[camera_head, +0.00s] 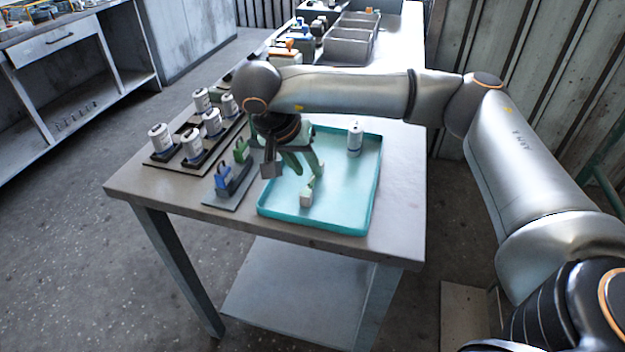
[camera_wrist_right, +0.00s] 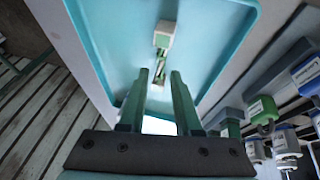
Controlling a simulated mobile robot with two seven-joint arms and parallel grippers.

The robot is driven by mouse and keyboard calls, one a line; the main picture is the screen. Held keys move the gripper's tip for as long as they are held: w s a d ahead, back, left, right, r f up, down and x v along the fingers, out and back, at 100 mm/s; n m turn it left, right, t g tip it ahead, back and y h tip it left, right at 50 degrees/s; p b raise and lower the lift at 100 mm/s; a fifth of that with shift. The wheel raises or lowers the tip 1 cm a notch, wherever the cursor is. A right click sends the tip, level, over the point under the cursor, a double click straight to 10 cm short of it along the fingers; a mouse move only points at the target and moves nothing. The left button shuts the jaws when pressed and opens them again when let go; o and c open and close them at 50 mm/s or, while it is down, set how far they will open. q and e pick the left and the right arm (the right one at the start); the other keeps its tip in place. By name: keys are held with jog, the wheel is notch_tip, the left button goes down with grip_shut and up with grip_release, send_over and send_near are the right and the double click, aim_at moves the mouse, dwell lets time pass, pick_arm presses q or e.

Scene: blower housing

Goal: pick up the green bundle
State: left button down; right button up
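A small piece with a pale block end and a green stem, which looks like the green bundle (camera_head: 307,197), lies in the teal tray (camera_head: 262,215). In the right wrist view, this piece (camera_wrist_right: 165,36) lies ahead of my fingertips, its green stem pointing towards the gap between them. My right gripper (camera_head: 306,171) is over the tray, pointing down, its green fingers apart. Whether the tips touch the tray floor is unclear. My left gripper is out of view.
A white cylinder (camera_head: 355,140) stands in the tray's far right part. Left of the tray, a dark holder carries a blue connector (camera_head: 222,180) and a green connector (camera_head: 241,150). Several white cylinders (camera_head: 160,138) stand on a rack further left. Grey bins (camera_head: 346,46) are behind.

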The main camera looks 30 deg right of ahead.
aim_at(312, 177)
jog(key=x, duration=0.3)
jog(key=shift+d+f, duration=0.1)
jog(key=shift+f, duration=0.2)
grip_shut()
